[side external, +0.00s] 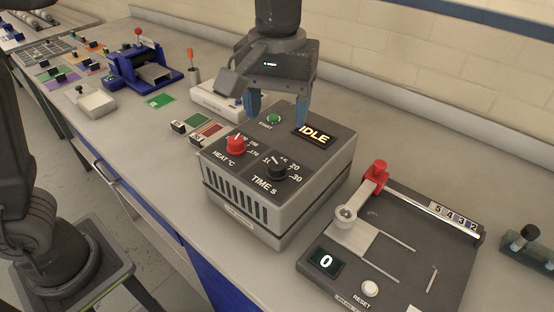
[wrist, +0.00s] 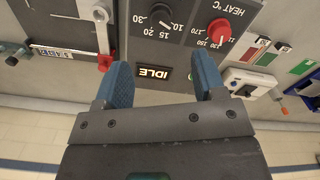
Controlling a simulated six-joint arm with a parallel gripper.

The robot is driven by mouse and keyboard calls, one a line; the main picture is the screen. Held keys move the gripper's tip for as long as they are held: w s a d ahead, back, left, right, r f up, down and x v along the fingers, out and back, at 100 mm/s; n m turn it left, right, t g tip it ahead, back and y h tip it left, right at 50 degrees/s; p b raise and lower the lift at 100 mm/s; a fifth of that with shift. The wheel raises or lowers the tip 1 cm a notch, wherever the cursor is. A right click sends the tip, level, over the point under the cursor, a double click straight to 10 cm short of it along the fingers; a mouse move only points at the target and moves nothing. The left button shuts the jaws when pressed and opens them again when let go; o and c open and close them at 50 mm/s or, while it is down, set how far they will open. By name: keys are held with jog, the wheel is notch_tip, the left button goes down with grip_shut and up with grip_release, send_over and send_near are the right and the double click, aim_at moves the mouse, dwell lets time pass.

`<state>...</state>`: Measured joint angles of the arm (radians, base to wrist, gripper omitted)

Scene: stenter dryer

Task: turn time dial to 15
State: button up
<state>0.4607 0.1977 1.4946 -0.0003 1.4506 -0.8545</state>
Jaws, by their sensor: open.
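The time dial (side external: 276,173) is a black knob marked "TIME s" on the front right of the grey dryer's top. It also shows at the top of the wrist view (wrist: 160,14). Its white pointer appears to aim near the 10 mark, though it is small. My gripper (side external: 278,112) is open and empty above the back of the dryer, behind the dial and apart from it. In the wrist view its two blue fingers (wrist: 160,65) spread on either side of the IDLE display.
The dryer (side external: 325,185) has a red heat knob (side external: 235,145) left of the dial, a green start button (side external: 273,119) and an IDLE display (side external: 313,134). A counter device with a red-handled lever (side external: 375,172) stands close on the right. Small cards and a blue device (side external: 140,70) lie left.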

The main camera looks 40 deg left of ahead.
aim_at(277, 163)
notch_tip(277, 163, down, 11)
jog(key=shift+r, duration=0.1)
jog(key=shift+c, duration=0.3)
jog(key=c, duration=0.9)
jog(key=shift+o, duration=0.2)
jog(key=shift+m, duration=0.4)
jog(key=m, duration=0.3)
jog(key=shift+m, duration=2.5)
